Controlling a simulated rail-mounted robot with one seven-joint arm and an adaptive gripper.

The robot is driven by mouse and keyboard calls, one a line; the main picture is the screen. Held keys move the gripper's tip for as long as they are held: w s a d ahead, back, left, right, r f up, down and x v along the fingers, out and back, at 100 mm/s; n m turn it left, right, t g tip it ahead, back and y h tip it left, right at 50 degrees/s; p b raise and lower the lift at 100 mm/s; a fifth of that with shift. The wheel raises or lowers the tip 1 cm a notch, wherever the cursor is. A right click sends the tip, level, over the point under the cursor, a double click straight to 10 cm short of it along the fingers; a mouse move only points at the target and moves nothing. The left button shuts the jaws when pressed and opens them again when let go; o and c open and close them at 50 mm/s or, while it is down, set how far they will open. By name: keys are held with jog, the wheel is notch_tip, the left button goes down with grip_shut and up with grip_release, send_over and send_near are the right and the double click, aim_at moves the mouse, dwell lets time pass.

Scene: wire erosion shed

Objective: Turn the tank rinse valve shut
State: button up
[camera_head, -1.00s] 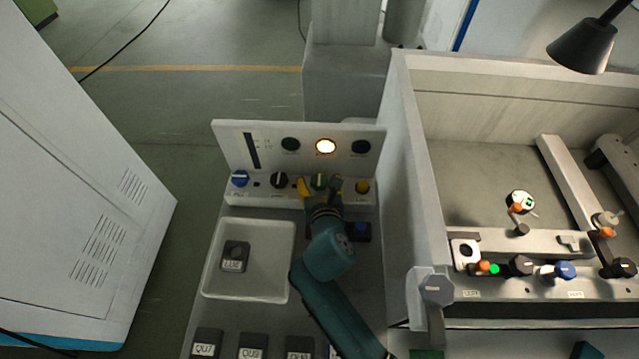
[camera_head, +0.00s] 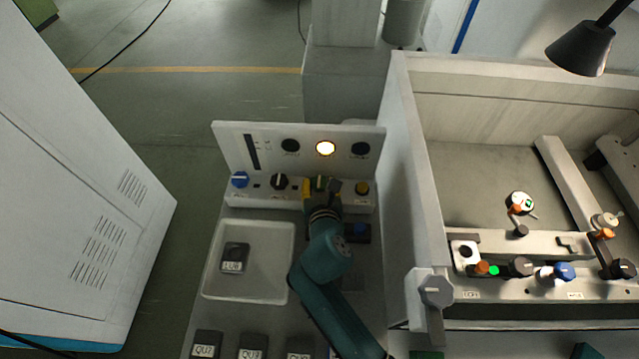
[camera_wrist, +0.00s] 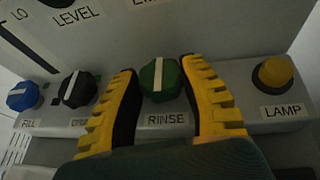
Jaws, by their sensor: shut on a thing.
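The rinse valve is a green knob with a pale pointer line (camera_wrist: 159,77) above the label RINSE in the wrist view. Its line stands close to upright in that view. In the head view the green knob (camera_head: 320,183) is small and partly hidden between the fingers. My gripper (camera_wrist: 162,88), with yellow ribbed pads, is shut on the green knob, one finger on each side. It also shows in the head view (camera_head: 321,188) at the panel's lower ledge.
Left of the rinse knob are a black knob (camera_wrist: 78,88) and the blue FILL knob (camera_wrist: 22,95). Right of it is the yellow LAMP button (camera_wrist: 272,74). A lit round lamp (camera_head: 325,148) is on the panel above. A pale tray (camera_head: 210,285) lies in front.

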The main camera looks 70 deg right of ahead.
jog(key=shift+g, duration=0.3)
jog(key=m+g+p, duration=0.1)
jog(key=m+g, duration=0.1)
jog(key=shift+w+m+g+h+p, duration=0.15)
jog(key=shift+m+g+h+p, duration=0.15)
jog(key=shift+m+h+p, duration=0.1)
jog(key=m+g, duration=0.1)
jog(key=g, duration=0.1)
jog(key=m+g, duration=0.2)
jog(key=shift+w+m, duration=0.2)
jog(key=shift+m, duration=0.1)
jog(key=m+g, duration=0.2)
jog(key=g, duration=0.1)
jog(key=shift+w+f+m+y, duration=0.1)
jog(key=shift+f+m+y, duration=0.1)
jog(key=shift+m+y, duration=0.1)
jog(key=shift+m+g+y+b, duration=0.7)
jog(key=shift+m+g+b, duration=0.5)
jog(key=shift+g+b, duration=0.15)
jog(key=shift+m+g, duration=0.25)
jog(key=shift+m, duration=0.05)
